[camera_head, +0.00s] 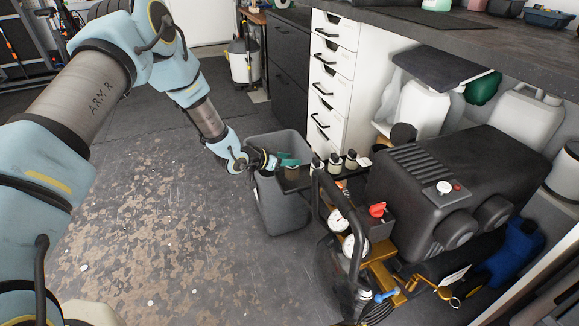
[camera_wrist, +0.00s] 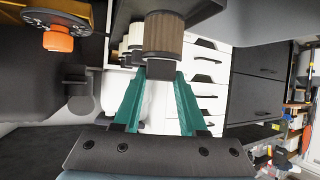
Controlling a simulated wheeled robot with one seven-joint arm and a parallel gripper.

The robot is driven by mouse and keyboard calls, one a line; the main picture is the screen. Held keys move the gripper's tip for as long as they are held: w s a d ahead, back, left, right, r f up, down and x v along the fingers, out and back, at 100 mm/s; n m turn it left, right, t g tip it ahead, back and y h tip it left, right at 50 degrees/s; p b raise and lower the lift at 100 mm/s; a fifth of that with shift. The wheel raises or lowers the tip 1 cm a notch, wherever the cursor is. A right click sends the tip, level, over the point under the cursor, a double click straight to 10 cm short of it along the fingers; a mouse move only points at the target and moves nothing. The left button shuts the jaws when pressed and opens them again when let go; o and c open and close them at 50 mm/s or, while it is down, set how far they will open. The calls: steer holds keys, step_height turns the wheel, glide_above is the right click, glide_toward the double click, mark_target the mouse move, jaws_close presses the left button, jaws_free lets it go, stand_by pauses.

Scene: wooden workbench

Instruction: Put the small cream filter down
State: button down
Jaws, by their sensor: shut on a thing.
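My gripper (camera_wrist: 160,74) has teal fingers, shut on the black stub of a small pleated filter (camera_wrist: 163,36). This filter looks brownish-grey in the wrist view, with a dark band at its stub end. In the head view my gripper (camera_head: 290,160) is at the left end of a narrow dark shelf (camera_head: 296,186), with the filter (camera_head: 291,173) just below the fingers. I cannot tell whether its base touches the shelf. Several similar small filters (camera_head: 335,163) with dark tops and pale bodies stand in a row to its right.
A grey bin (camera_head: 280,212) stands on the floor below the shelf's left end. A black compressor (camera_head: 450,185) with gauges and a red knob (camera_head: 377,210) is at the right, its black tube handle (camera_head: 316,200) close to the shelf. White drawers (camera_head: 332,75) stand behind.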

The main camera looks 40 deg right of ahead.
steer(key=shift+f, duration=1.3)
steer(key=shift+f, duration=0.15)
steer(key=shift+c, duration=2.3)
jaws_free()
steer(key=shift+a+r, duration=0.15)
steer(key=shift+r, duration=0.15)
steer(key=v, duration=1.1)
steer(key=shift+a, duration=0.3)
steer(key=shift+r, duration=0.15)
